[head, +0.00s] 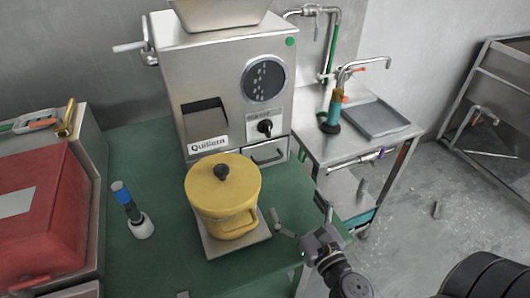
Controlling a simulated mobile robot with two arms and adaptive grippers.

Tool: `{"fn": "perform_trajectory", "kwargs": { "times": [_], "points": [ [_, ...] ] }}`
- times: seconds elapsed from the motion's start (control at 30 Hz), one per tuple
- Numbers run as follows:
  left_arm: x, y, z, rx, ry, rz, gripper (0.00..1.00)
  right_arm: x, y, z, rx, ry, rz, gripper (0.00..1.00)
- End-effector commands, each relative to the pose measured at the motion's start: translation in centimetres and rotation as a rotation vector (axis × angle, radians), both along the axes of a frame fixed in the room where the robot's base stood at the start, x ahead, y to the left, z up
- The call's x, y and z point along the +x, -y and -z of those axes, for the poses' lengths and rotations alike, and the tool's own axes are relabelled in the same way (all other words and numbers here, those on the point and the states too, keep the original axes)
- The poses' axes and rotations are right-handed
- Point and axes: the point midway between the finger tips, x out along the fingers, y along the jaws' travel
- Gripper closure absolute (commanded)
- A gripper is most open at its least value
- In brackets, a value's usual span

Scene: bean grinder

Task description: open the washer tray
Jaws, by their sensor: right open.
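The metal grinder (215,85) stands on the green table at the back. Low on its front right is a tray-like drawer (270,152) with a bar handle; it looks shut. I take this drawer for the washer tray, though no label names it. My right gripper (303,221) is open and empty, in front of the grinder and to the right of the yellow pot. It is apart from the drawer handle. My left gripper is not in view.
A yellow lidded pot (222,195) stands on a metal plate (213,247) before the grinder. A white-based bottle (142,227) and a red case (40,215) are to the left. A metal bench (330,148) with a grey tray (375,119) and tap stands to the right.

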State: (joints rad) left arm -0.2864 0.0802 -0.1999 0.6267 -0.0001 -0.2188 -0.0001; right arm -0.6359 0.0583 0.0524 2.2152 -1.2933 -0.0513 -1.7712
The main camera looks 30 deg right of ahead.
Motion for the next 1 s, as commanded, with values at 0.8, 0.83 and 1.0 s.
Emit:
{"fn": "perform_trajectory", "kwargs": {
  "times": [0.8,0.83,1.0],
  "points": [
    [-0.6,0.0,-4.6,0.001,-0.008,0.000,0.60,15.3,0.9,-0.1,0.001,0.001,0.001,0.11],
    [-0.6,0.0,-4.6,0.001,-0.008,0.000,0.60,15.6,0.9,-0.1,0.001,0.001,0.001,0.11],
    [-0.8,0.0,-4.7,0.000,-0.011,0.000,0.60,16.8,1.0,0.0,0.000,0.000,0.000,0.11]
  ]
}}
